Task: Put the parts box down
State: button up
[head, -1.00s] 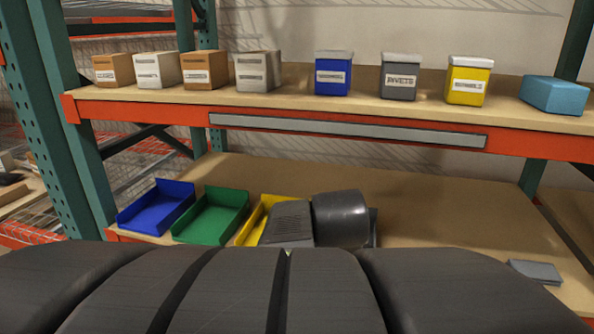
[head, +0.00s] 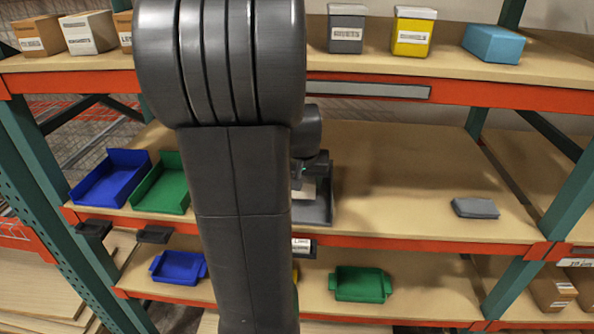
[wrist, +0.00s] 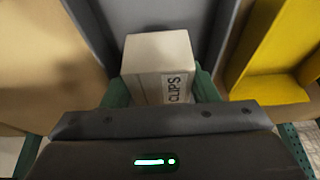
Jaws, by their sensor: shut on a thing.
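The parts box is a pale box labelled CLIPS (wrist: 152,58), seen in the wrist view between the green fingers of my gripper (wrist: 160,88). My gripper is shut on it. Beyond the box is a grey bin (wrist: 92,32); the wrist view does not show clearly whether the box touches its floor. In the head view, a small pale part of the box (head: 306,190) shows beside my arm, at the grey bin (head: 319,210) on the middle shelf. My arm hides most of the box and part of the bin.
A yellow bin (wrist: 275,75) stands right of the grey bin in the wrist view. In the head view, blue (head: 110,178) and green (head: 165,185) bins stand left of my arm. A grey flat object (head: 475,208) lies on the right; the shelf between is clear.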

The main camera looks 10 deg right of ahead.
aim_at(305, 185)
jog(key=shift+w+d+f, duration=0.1)
jog(key=shift+w+d, duration=0.05)
jog(key=shift+w, duration=0.4)
jog(key=shift+w+d, duration=0.15)
jog(key=shift+w, duration=0.35)
jog(key=shift+f+p, duration=0.55)
jog(key=shift+f, duration=1.05)
jog(key=shift+f, duration=0.1)
jog(key=shift+f, duration=0.15)
jog(key=o, duration=1.1)
